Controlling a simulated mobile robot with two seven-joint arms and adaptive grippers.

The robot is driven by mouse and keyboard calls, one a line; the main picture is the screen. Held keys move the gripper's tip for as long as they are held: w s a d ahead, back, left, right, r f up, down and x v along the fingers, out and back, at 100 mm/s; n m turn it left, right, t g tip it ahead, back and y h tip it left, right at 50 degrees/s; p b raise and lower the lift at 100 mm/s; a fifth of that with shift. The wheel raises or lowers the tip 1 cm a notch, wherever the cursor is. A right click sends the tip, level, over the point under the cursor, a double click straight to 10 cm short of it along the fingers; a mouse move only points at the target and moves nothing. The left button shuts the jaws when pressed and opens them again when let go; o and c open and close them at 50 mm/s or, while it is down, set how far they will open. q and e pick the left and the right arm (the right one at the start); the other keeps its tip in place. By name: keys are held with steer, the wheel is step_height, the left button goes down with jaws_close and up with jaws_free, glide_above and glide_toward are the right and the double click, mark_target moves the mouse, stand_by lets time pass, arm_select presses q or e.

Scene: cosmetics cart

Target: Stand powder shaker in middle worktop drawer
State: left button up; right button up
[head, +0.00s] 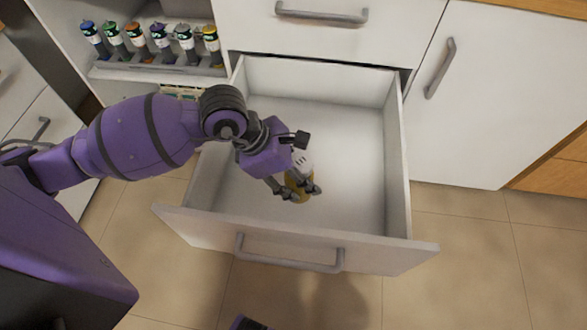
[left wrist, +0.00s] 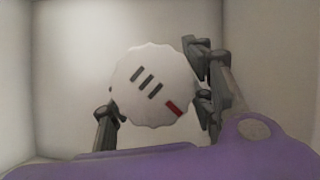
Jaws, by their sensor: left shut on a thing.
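The powder shaker (head: 304,161) has a white round lid and a yellow body. It is inside the open drawer (head: 352,150), which is otherwise empty. My left gripper (head: 301,192) reaches down into the drawer and is shut on the shaker, a finger on either side. In the left wrist view the shaker's lid (left wrist: 155,85), with dark slots and one red mark, faces the camera between the fingers. The shaker looks roughly upright. I cannot tell whether its base touches the drawer floor. My right gripper is not in view.
The drawer's front panel (head: 300,238) and side walls surround the gripper. Bare drawer floor lies to the right and behind. A closed drawer (head: 320,40) is above. A rack (head: 155,70) of several small coloured bottles stands at the upper left. A cabinet door (head: 480,100) is at right.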

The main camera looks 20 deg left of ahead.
arm_select(q)
step_height(320, 180, down, 4)
steer(key=shift+w+d+f+b, duration=0.15)
steer(key=shift+f+b, duration=0.1)
steer(key=shift+b, duration=0.3)
step_height(320, 180, down, 5)
steer(key=shift+f+b, duration=0.15)
steer(key=shift+b, duration=0.65)
steer(key=shift+f, duration=0.15)
steer(key=shift+f, duration=0.15)
steer(key=o, duration=1.2)
